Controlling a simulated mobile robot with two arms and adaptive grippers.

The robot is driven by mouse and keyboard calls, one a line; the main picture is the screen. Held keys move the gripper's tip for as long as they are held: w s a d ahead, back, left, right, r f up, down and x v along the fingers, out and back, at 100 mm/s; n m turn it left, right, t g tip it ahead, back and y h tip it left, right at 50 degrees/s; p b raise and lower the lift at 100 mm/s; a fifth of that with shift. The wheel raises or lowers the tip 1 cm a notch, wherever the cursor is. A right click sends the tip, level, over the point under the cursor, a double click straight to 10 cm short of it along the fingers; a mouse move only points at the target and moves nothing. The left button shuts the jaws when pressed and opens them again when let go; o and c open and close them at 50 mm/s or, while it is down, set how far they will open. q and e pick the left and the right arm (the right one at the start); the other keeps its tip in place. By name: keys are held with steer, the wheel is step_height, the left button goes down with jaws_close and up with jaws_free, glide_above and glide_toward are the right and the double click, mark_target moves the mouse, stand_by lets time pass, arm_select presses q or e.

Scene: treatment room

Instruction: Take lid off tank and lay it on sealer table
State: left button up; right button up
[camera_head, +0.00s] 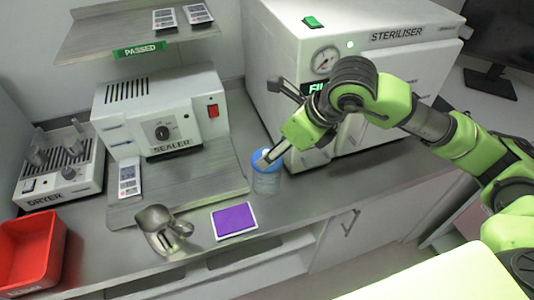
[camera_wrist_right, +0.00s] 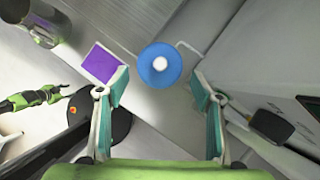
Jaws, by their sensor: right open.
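The tank (camera_head: 267,182) is a small clear bluish tub standing upright on the counter in front of the steriliser. Its round blue lid (camera_wrist_right: 152,76) with a white knob (camera_wrist_right: 160,63) is on top; in the head view my right gripper partly hides it. My right gripper (camera_head: 267,157) reaches down to the lid from the upper right. In the wrist view its open fingers (camera_wrist_right: 160,78) stand apart on either side of the lid, with nothing held. The sealer table (camera_head: 205,182) is the flat grey board in front of the sealer (camera_head: 165,115), left of the tank.
A purple pad (camera_head: 234,220) lies near the counter's front edge, and a metal vessel (camera_head: 158,226) stands left of it. A pouch (camera_head: 129,178) lies on the sealer table's left part. The steriliser (camera_head: 360,60) stands behind the tank. The sealer table's right part is bare.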

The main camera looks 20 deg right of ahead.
steer(key=x, duration=0.3)
steer(key=shift+w+a+f+p, duration=0.1)
steer(key=shift+w+a+p, duration=0.1)
steer(key=shift+p, duration=0.15)
steer(key=shift+s+d, duration=0.1)
steer(key=c, duration=1.2)
steer(key=shift+s, duration=0.15)
jaws_close()
